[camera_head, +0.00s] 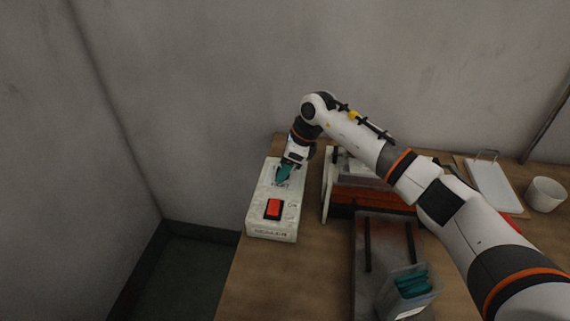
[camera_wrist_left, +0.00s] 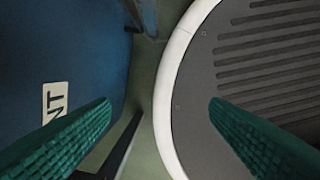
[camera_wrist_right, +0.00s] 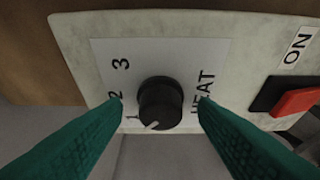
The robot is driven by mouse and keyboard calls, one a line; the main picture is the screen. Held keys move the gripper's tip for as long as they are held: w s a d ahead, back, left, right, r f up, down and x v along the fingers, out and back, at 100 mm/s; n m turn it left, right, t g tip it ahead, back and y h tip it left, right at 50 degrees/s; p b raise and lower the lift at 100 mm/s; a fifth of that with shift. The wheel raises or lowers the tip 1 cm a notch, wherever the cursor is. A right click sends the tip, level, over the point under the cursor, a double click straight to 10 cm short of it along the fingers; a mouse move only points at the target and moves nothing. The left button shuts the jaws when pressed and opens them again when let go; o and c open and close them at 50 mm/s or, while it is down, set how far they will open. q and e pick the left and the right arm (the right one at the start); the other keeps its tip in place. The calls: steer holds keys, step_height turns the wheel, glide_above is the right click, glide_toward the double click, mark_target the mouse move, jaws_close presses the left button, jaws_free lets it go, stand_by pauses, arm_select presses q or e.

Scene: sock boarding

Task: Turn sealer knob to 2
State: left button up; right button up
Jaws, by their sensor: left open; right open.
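The sealer control box (camera_head: 262,222) is pale and speckled and sits at the table's left edge. In the right wrist view its black knob (camera_wrist_right: 160,103) sits on a light plate marked 1, 2, 3 and HEAT. The knob's white pointer is at the lower left of its face, closest to the 1. My right gripper (camera_head: 284,174) is over the knob end of the box. Its green fingers (camera_wrist_right: 160,108) are open, one on each side of the knob, with gaps visible. My left gripper (camera_wrist_left: 160,112) is open and empty, away from the box.
A red switch (camera_head: 273,209) marked ON is on the same box. To its right stand a red-and-grey machine (camera_head: 372,203), a clear bin with teal items (camera_head: 408,290), a white tray (camera_head: 492,187) and a white cup (camera_head: 545,194). A wall is behind the table.

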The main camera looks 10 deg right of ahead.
steer(key=shift+c, duration=0.5)
steer(key=c, duration=0.9)
steer(key=shift+m, duration=0.3)
steer(key=m+t, duration=0.1)
steer(key=m, duration=0.2)
steer(key=shift+s+a+h, duration=0.1)
steer(key=shift+h, duration=0.2)
steer(key=shift+a+m+t+h+b, duration=0.1)
steer(key=shift+m+t+h+b, duration=0.3)
steer(key=shift+m, duration=0.85)
steer(key=shift+m+t+h+b, duration=0.3)
steer(key=shift+m+h+b, duration=0.15)
steer(key=shift+m, duration=0.8)
steer(key=o, duration=1)
steer(key=shift+s, duration=0.1)
